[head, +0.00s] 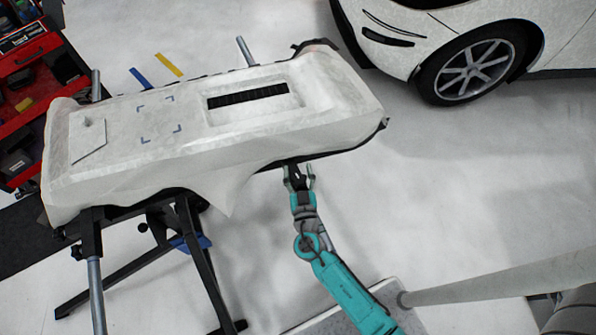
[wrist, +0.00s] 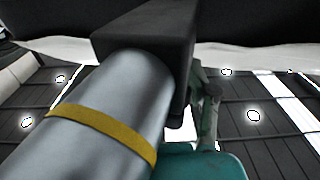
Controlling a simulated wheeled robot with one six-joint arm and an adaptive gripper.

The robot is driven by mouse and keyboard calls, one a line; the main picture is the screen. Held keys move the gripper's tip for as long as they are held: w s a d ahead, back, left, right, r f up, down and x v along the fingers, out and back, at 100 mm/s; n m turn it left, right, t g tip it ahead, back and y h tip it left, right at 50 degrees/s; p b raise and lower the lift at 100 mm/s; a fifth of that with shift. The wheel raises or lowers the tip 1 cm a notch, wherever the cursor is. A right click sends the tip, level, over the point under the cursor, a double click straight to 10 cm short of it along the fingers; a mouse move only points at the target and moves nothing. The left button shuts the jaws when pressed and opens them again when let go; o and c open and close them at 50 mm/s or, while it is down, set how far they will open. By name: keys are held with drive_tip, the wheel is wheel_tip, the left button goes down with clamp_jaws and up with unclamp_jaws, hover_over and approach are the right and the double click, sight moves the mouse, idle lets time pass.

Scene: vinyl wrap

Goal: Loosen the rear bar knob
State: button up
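The rear bar knob cannot be made out in either view. In the wrist view, a silver metal bar (wrist: 131,82) with a yellow band (wrist: 103,131) runs up into a black block (wrist: 151,32). My gripper (head: 299,172) is just below the front edge of the white-covered bumper (head: 190,112) in the head view, right of the stand's legs. Its fingers look apart, with no held object visible between them. In the wrist view, part of my gripper (wrist: 209,105) shows right of the bar and block, partly hidden by them; I cannot tell whether it touches anything.
The bumper lies on a black stand (head: 190,245), whose legs are left of my arm. A white car (head: 470,25) stands at the back right. A red tool cart (head: 35,75) is at the far left. The floor right of my gripper is clear.

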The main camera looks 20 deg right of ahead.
drive_tip(key=v, duration=1.2)
